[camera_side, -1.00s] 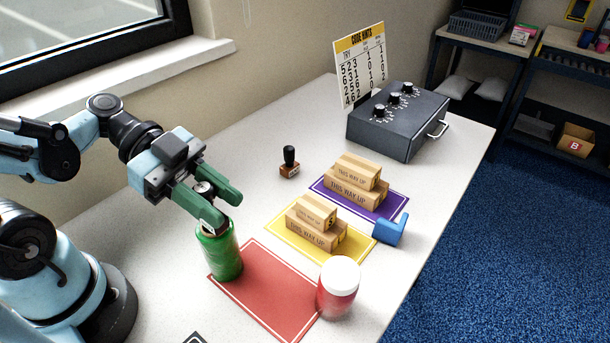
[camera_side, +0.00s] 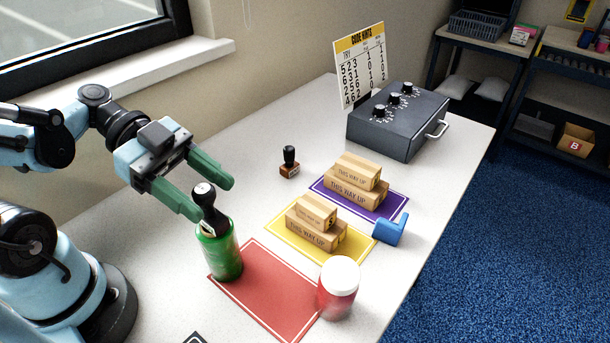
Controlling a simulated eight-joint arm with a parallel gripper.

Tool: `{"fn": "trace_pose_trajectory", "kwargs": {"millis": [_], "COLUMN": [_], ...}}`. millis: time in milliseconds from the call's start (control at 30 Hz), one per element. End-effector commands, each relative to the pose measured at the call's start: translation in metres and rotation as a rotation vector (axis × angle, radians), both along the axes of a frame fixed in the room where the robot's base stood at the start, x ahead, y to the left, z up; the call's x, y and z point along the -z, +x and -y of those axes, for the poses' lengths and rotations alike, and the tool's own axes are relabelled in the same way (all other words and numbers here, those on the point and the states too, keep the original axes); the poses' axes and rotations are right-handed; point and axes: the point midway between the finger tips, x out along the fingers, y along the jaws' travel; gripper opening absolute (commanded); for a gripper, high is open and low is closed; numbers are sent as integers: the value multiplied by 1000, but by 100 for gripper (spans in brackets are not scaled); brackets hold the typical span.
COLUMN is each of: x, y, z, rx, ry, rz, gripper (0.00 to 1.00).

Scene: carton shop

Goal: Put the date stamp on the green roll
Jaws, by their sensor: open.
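The green roll (camera_side: 220,254) stands upright at the left corner of the red mat. A black stamp (camera_side: 208,200) with a rounded knob handle stands upright on top of it. My gripper (camera_side: 213,197) is open, its green fingers apart, just behind and around the stamp's handle; I cannot tell whether either finger touches it. A second stamp (camera_side: 290,163), with a black handle and brown block base, stands on the table behind. Neither stamp's printing face shows.
A red mat (camera_side: 265,290) holds a white-topped red jar (camera_side: 338,288) at its right corner. Cartons (camera_side: 313,238) sit on the yellow mat, more cartons (camera_side: 355,188) on the purple one. A blue angled piece (camera_side: 390,229) and a grey dial box (camera_side: 398,122) are right.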

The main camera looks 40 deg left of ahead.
Motion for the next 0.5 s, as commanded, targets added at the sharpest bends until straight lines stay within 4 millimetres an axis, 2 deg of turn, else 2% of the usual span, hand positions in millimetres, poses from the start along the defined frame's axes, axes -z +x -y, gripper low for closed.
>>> {"fn": "trace_pose_trajectory", "kwargs": {"millis": [300, 500], "x": [-17, -22], "y": [-7, -10], "z": [-35, -44], "rx": [-4, 0], "ry": [1, 0], "rz": [1, 0], "gripper": [58, 58]}}
